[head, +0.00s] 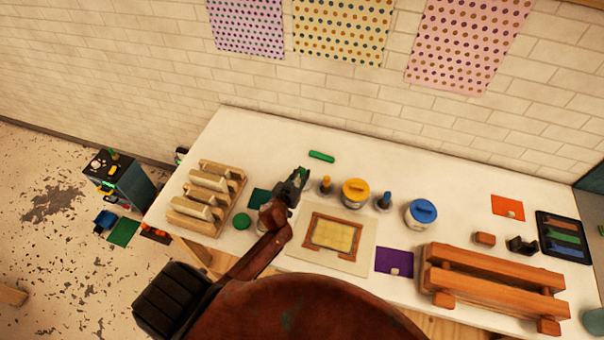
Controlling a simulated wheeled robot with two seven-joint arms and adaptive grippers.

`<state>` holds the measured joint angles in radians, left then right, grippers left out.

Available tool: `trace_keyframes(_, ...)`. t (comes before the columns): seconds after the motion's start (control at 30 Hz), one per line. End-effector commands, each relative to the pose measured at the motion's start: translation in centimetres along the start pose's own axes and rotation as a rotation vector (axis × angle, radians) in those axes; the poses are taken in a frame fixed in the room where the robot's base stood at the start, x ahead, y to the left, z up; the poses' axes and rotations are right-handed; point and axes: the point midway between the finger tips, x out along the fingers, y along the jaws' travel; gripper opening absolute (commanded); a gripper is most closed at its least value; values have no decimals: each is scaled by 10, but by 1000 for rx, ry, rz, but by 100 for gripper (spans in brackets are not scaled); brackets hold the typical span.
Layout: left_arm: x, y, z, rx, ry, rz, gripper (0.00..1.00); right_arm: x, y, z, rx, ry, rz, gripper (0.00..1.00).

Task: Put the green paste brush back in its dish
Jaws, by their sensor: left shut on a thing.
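My left gripper (300,178) is over the table left of the yellow brush. It is shut on a small green thing, which I take to be the green paste brush (304,172); only a bit of it shows between the fingers. I cannot make out a green brush's dish; it may be hidden behind my gripper and arm. A yellow brush (326,184) and a blue brush (384,199) stand upright in small dishes to the right. My right gripper is not in view.
A yellow-lidded tub (355,192) and a blue-lidded tub (422,210) stand near the brushes. A green bar (321,156) lies behind my gripper. A wooden rack (205,199), a green disc (242,221) and a framed board (333,236) are around my arm. The table's back strip is mostly clear.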

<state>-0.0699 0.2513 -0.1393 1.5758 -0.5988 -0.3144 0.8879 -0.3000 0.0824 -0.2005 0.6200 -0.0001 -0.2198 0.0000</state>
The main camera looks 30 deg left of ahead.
Motion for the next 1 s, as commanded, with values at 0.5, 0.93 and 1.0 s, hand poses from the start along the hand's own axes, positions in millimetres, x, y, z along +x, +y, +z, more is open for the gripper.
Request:
trace_keyframes(0.5,0,0,-1,0,1,0,0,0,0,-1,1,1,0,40)
trace_keyframes(0.93,1,0,4,0,1,0,0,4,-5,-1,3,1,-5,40)
trace_keyframes(1.0,2,0,5,0,1,0,0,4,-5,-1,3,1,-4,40)
